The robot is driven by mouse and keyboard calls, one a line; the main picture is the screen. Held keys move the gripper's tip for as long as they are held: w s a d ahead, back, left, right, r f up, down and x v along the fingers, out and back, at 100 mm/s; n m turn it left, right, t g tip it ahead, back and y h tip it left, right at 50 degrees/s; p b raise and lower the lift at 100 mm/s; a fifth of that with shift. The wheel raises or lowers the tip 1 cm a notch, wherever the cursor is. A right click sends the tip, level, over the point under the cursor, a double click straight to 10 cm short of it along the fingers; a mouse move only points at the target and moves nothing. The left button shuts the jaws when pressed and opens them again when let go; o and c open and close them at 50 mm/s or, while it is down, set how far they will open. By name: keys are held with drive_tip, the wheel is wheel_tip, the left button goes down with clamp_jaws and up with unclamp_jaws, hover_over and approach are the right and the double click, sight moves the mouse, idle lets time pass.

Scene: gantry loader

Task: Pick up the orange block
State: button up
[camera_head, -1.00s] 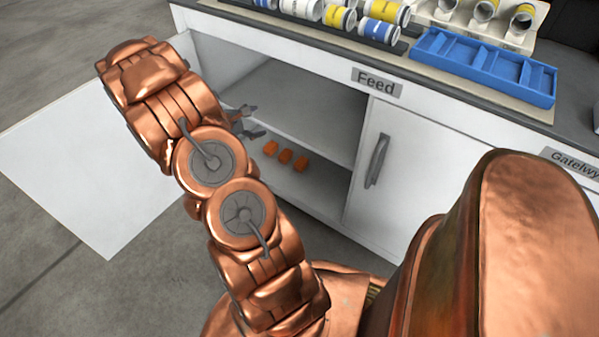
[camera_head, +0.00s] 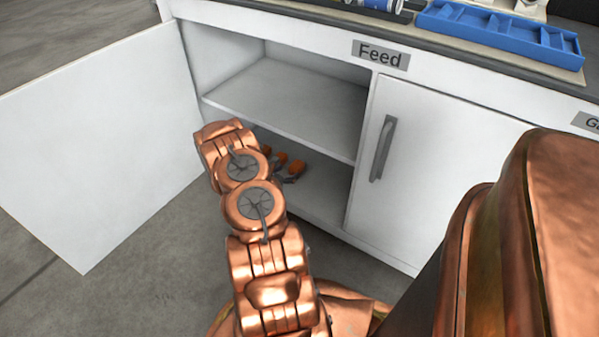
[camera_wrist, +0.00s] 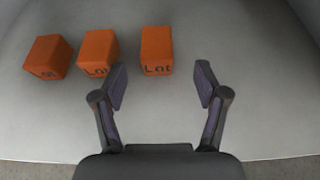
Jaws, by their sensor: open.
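Three orange blocks stand in a row on the cabinet's bottom shelf, with dark lettering on their front faces. In the wrist view they are the left block (camera_wrist: 48,57), the middle block (camera_wrist: 98,52) and the right block (camera_wrist: 157,50). My gripper (camera_wrist: 161,80) is open and empty, its fingers pointing toward the right block, which lies just beyond the fingertips and roughly between them. In the head view my gripper (camera_head: 288,178) reaches into the lower compartment, and the blocks (camera_head: 297,167) show partly behind my arm.
The cabinet's left door (camera_head: 100,140) stands wide open; the right door (camera_head: 430,165) is shut. A middle shelf (camera_head: 290,105) hangs above the blocks. A blue tray (camera_head: 500,35) lies on the counter. Free shelf room lies right of the blocks.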

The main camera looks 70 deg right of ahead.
sight(296, 165)
drive_tip(key=shift+b+x, duration=0.55)
drive_tip(key=shift+x, duration=1)
drive_tip(key=shift+r+b+x, duration=0.2)
drive_tip(key=shift+b+x, duration=0.4)
drive_tip(key=shift+x, duration=0.6)
drive_tip(key=shift+r+b+x, duration=0.15)
drive_tip(key=shift+b+x, duration=0.4)
drive_tip(key=shift+x, duration=0.65)
drive_tip(key=shift+w+d, duration=0.2)
drive_tip(key=c, duration=1.3)
